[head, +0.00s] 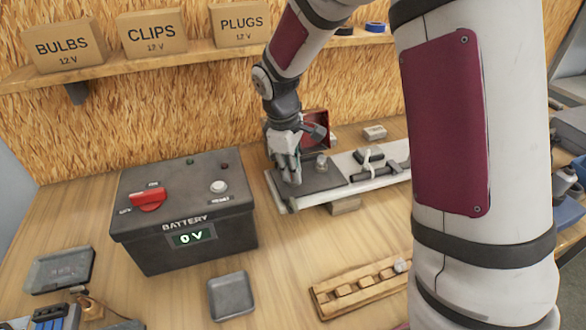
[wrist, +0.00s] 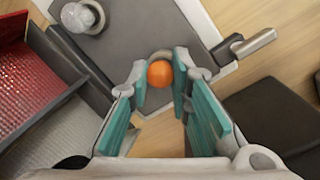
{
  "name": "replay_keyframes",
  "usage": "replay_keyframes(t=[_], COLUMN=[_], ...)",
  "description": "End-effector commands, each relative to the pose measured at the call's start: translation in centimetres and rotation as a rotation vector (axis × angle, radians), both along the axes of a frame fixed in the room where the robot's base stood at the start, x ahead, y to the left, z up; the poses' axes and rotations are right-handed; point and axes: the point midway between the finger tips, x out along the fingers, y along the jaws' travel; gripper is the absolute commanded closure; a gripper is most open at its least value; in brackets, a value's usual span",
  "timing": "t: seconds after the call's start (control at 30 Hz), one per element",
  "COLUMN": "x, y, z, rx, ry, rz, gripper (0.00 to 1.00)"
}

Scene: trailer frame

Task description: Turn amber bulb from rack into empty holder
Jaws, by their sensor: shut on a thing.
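The amber bulb (wrist: 160,74) shows as an orange ball between the fingertips of my gripper (wrist: 160,80), which is shut on it. A pale round holder rim (wrist: 160,54) shows just behind the bulb, on the dark grey plate (wrist: 195,45). I cannot tell whether the bulb's base is inside the holder. In the head view my gripper (head: 288,172) points down over the plate (head: 318,178) and hides the bulb. The wooden rack (head: 345,298) lies at the front right, with a clear bulb (head: 400,267) at its right end.
A clear bulb (wrist: 84,17) sits on the plate beside my gripper. A red lens (head: 316,127) stands behind the plate, and a metal lever (wrist: 246,45) is at its edge. The battery box (head: 185,210), reading 0 V, stands left.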

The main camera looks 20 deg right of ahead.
Motion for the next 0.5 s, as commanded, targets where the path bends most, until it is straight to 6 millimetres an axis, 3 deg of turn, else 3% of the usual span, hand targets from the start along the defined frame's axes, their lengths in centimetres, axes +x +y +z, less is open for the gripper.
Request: replay_keyframes(t=[0.37,0.4,0.5], x=[0.01,0.01,0.01], y=[0.00,0.00,0.00], z=[0.00,0.00,-0.01], rx=[0.000,0.000,0.000], ry=[-0.001,-0.001,-0.001], rz=[-0.044,-0.044,-0.044], gripper=[0.92,0.74,0.58])
